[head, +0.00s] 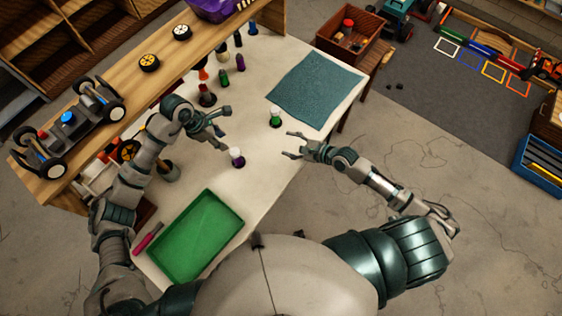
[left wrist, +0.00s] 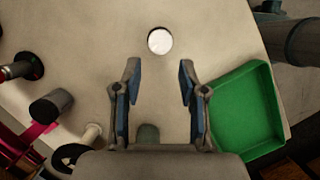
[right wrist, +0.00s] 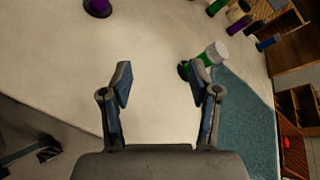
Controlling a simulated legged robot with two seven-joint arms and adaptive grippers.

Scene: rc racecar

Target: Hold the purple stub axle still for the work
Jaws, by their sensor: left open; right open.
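A small upright purple piece with a white top (head: 238,158), apparently the purple stub axle, stands on the pale table between my grippers. The left wrist view shows its round white top (left wrist: 160,40) ahead of the fingers; the right wrist view shows only its purple base (right wrist: 97,8) at the top edge. My left gripper (head: 222,138) is open and empty, above the table just behind and left of it. My right gripper (head: 290,145) is open and empty to its right, apart from it. Another purple piece (head: 241,63) stands farther back.
A green piece with a white top (head: 275,119) stands near my right gripper, before a teal mat (head: 318,88). A green tray (head: 195,238) and a pink-handled tool (head: 148,238) lie at the near end. Several small parts line the shelf side. A racecar chassis (head: 75,125) sits on the shelf.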

